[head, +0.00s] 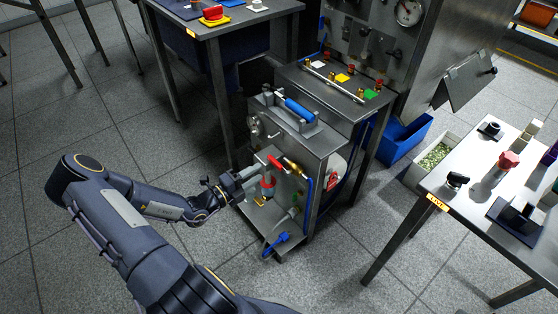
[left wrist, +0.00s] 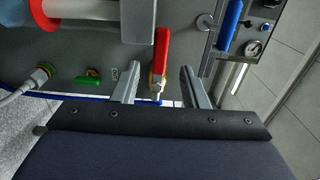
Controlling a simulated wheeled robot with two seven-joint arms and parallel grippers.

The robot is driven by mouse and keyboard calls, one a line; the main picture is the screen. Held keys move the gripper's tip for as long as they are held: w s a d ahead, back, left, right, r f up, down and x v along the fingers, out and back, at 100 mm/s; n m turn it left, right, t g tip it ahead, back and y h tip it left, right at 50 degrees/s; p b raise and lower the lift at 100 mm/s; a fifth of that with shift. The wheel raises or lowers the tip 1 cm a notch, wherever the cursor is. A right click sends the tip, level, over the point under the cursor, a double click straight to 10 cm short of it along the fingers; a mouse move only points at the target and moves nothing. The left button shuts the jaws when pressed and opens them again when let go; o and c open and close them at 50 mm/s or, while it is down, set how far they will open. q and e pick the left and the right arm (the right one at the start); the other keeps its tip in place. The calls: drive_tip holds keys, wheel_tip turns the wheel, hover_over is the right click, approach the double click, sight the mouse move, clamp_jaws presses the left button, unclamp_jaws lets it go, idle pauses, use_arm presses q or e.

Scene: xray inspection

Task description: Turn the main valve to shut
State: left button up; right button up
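The panel of a grey cart carries a red lever handle (head: 276,164) beside a brass fitting (head: 292,167); it is probably the main valve, though I cannot read a label naming it. In the left wrist view the red lever (left wrist: 161,50) stands between my fingers. My left gripper (head: 250,180) is at the panel in the head view. In the wrist view my left gripper (left wrist: 160,88) is open, with a gap on each side of the lever and no visible contact. My right gripper is not in view.
A blue handle (head: 276,239) sits low on the cart. A green handle (left wrist: 88,78) and a white cylinder with a red band (left wrist: 95,22) are beside the lever. The cart top has a blue-gripped handle (head: 300,110).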

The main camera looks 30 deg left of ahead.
sight(273, 164)
use_arm(q)
drive_tip(key=b+x, duration=0.1)
drive_tip(key=x, duration=0.4)
drive_tip(key=shift+w+d+f+b, duration=0.1)
drive_tip(key=shift+w+d+b, duration=0.1)
drive_tip(key=shift+b, duration=0.2)
drive_tip(key=shift+w+d, duration=0.2)
drive_tip(key=shift+w, duration=0.4)
clamp_jaws()
